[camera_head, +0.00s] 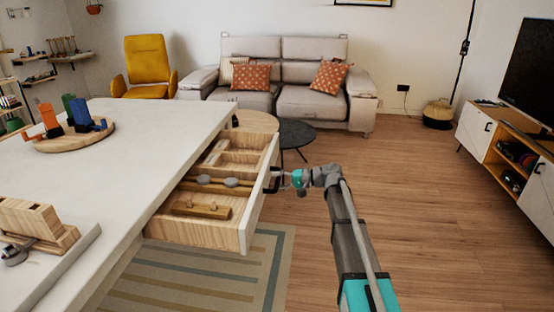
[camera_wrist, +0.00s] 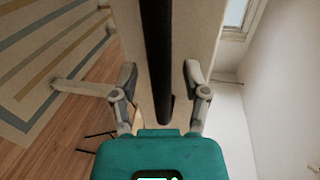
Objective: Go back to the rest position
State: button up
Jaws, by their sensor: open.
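The drawer (camera_head: 253,210) is pulled out of the white-topped table (camera_head: 180,120). It has a white front and a dark bar handle (camera_wrist: 157,50), seen close up in the wrist view. My gripper (camera_head: 279,181) is at the outer side of the drawer front, by the handle. In the wrist view my gripper (camera_wrist: 160,78) is open, with one finger on each side of the handle and gaps between. I cannot tell from the head view how deep the fingers reach around it.
The drawer holds a wooden organizer (camera_head: 240,157) and small wooden items. A striped rug (camera_head: 200,275) lies below. A round dark side table (camera_head: 296,132) and a sofa (camera_head: 300,75) stand behind. Wooden floor (camera_head: 430,200) is free to the right, up to the TV cabinet (camera_head: 475,130).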

jog(key=s+d+f+n+g+h, duration=0.1)
jog(key=s+d+f+h, duration=0.45)
jog(key=s, duration=0.45)
jog(key=s+d+f+g+h, duration=0.1)
jog(key=s+d+f+h, duration=0.4)
jog(key=s, duration=0.5)
jog(key=s+d+f+n+h, duration=0.1)
jog(key=s+d+f+h, duration=0.4)
jog(key=s, duration=0.5)
notch_tip(320, 180, up, 26)
jog(key=d+p, duration=0.1)
jog(key=p, duration=2.4)
